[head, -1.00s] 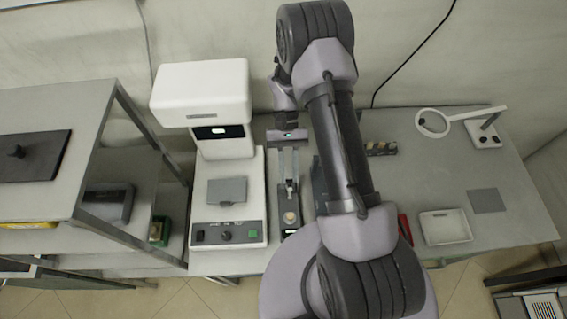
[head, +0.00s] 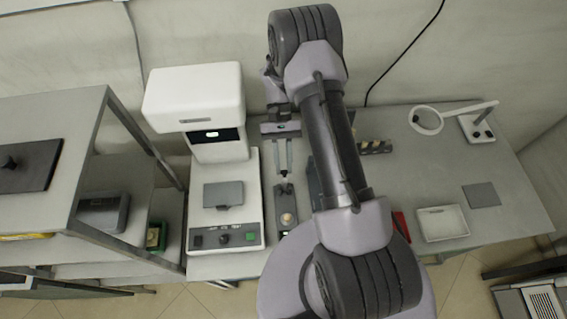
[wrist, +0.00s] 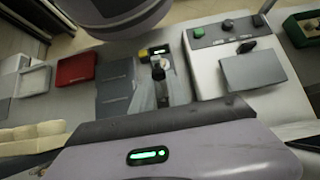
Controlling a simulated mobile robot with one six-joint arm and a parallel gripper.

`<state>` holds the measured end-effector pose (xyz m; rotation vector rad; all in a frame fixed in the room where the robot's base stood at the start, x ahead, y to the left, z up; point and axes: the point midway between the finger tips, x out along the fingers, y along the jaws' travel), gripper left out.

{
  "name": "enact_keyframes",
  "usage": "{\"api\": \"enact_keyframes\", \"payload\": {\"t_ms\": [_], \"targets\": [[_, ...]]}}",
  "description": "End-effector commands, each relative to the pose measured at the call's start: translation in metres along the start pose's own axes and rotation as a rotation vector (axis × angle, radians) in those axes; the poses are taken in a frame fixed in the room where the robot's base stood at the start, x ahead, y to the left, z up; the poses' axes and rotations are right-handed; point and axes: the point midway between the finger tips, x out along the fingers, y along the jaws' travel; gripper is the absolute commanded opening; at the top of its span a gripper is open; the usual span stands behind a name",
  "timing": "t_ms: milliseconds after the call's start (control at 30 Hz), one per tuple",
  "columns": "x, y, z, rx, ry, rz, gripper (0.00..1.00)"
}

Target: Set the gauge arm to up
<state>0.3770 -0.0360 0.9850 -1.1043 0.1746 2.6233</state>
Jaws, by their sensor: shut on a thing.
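The gauge (head: 286,216) is a narrow dark block on the bench with a pale round disc near its front and a small lit display. Its small arm (wrist: 159,70) shows in the wrist view as a dark-tipped piece standing over the block. My gripper (head: 283,173) reaches down over the back end of the gauge, its two slim fingers close to the arm's tip. It is shut on the gauge arm. The exact contact is small and partly hidden, and the arm's angle is hard to tell.
A white machine (head: 197,165) with a grey plate and knobs stands close on the left. Right of my arm are a white tray (head: 443,223), a grey pad (head: 481,195) and a magnifier lamp (head: 427,120). A metal shelf (head: 60,120) stands far left.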

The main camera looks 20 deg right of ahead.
Motion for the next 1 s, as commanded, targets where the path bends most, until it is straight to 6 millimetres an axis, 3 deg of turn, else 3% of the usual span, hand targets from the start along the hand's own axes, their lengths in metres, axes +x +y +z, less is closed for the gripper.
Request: {"api": "enact_keyframes", "payload": {"t_ms": [100, 133, 233, 533, 633, 1000], "targets": [[0.0, 0.001, -0.002, -0.002, 0.005, 0.002, 0.0], [0.0, 0.001, -0.002, -0.003, 0.005, 0.002, 0.25], [0.0, 0.001, -0.001, -0.002, 0.003, 0.002, 0.41], [-0.001, 0.0, -0.001, -0.001, 0.002, 0.001, 0.41], [-0.012, 0.0, -0.001, 0.0, 0.004, 0.001, 0.41], [-0.112, 0.0, 0.0, 0.0, 0.005, 0.0, 0.41]]}}
